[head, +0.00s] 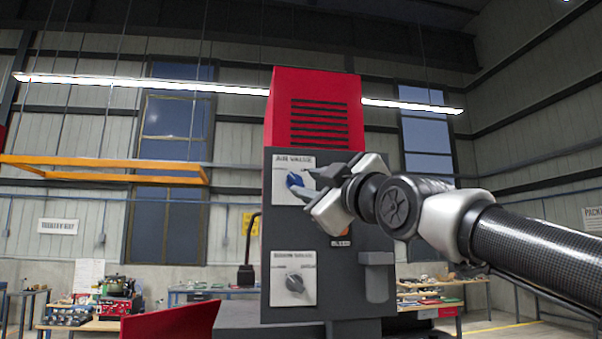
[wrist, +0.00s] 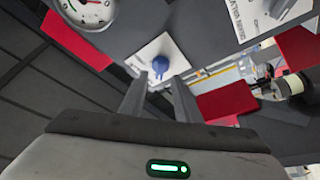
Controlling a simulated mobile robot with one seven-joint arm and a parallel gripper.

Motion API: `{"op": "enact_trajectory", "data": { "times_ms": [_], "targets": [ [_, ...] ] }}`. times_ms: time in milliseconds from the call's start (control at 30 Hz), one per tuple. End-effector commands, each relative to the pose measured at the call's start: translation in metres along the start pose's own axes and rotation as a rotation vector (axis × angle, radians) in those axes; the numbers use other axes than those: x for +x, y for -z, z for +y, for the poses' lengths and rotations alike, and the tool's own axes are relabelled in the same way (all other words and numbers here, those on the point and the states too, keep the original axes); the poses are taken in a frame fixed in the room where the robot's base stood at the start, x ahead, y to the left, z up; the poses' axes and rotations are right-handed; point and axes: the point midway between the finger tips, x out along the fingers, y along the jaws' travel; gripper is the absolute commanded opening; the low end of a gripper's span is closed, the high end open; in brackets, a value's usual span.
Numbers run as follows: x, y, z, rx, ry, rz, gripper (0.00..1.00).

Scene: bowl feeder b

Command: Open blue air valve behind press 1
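The blue air valve knob (head: 295,182) sits on a white plate (head: 282,166) labelled "AIR VALVE", high on the dark cabinet face. In the wrist view the knob (wrist: 160,65) lies between and just beyond my two fingertips. My gripper (head: 315,186) is open, its fingers apart and pointing at the knob from the right. The fingertips partly cover the plate and the knob's right side in the head view. The wrist view of my gripper (wrist: 158,84) shows nothing between the fingers; I cannot tell whether a fingertip touches the knob.
A second plate with a grey knob (head: 295,284) is lower on the cabinet (head: 325,303). A grey box-like part (head: 377,283) juts out at its right. A round gauge (wrist: 85,10) shows in the wrist view. Workbenches (head: 445,300) stand behind.

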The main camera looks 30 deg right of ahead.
Motion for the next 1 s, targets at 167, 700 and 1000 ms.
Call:
{"op": "enact_trajectory", "data": {
  "times_ms": [167, 700, 1000],
  "targets": [
    [0.029, 0.002, 0.001, 0.0, 0.002, 0.001, 0.3],
    [0.041, 0.0, 0.0, -0.001, -0.001, 0.001, 0.18],
    [0.041, 0.0, 0.0, -0.001, -0.001, 0.001, 0.0]
  ]
}}
